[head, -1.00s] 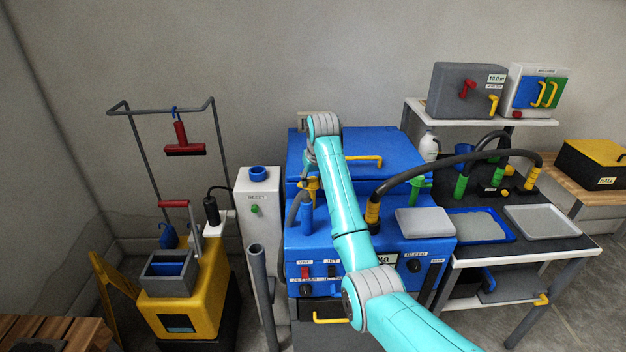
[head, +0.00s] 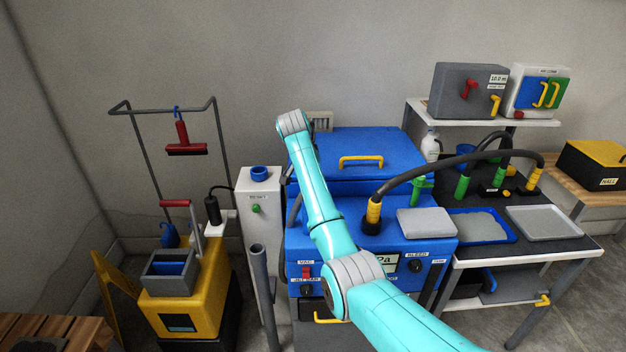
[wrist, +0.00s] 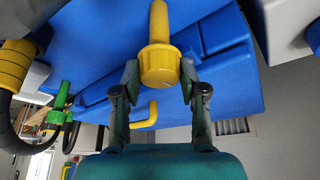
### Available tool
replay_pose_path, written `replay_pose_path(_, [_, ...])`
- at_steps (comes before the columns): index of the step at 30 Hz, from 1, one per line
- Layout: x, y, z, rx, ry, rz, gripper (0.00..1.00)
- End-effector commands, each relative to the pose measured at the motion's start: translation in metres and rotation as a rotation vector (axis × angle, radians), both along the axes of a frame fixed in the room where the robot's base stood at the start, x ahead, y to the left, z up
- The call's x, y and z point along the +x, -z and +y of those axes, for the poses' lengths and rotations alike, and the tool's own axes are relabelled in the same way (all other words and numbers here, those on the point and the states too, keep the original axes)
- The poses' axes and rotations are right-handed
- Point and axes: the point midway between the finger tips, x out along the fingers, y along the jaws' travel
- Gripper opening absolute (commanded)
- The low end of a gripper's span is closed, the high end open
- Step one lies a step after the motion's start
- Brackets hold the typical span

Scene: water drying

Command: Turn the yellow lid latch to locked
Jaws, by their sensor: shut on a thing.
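The yellow lid latch (wrist: 160,22) shows in the wrist view as a round hub with a bar pointing to the top of the picture. My gripper (wrist: 160,72) is shut on the hub, one finger on each side of it. The blue machine with its lid (head: 335,141) stands in the middle of the head view, and its lid looks shut. A yellow lid handle (head: 361,161) is on it and also shows in the wrist view (wrist: 148,115). In the head view my arm hides the latch and my gripper.
A hose with a yellow cuff (head: 374,212) arches from the machine top to the right. A grey pad (head: 424,222) lies on the machine's front right. A white cabinet (head: 259,211) stands close on the left. A side table (head: 565,246) is at the right.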

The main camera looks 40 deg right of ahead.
Motion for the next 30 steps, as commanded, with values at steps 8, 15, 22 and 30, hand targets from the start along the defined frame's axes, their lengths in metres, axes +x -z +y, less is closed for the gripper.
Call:
replay_pose_path(8, [0.0007, -0.0001, 0.0003, 0.001, 0.124, 0.001, 0.07])
replay_pose_path(15, [0.0006, 0.0006, 0.0006, 0.002, 0.164, 0.001, 0.07])
replay_pose_path(22, [0.0007, 0.0007, 0.0005, 0.002, 0.168, 0.001, 0.07])
replay_pose_path(30, [0.0007, 0.0006, 0.0006, 0.002, 0.167, 0.001, 0.67])
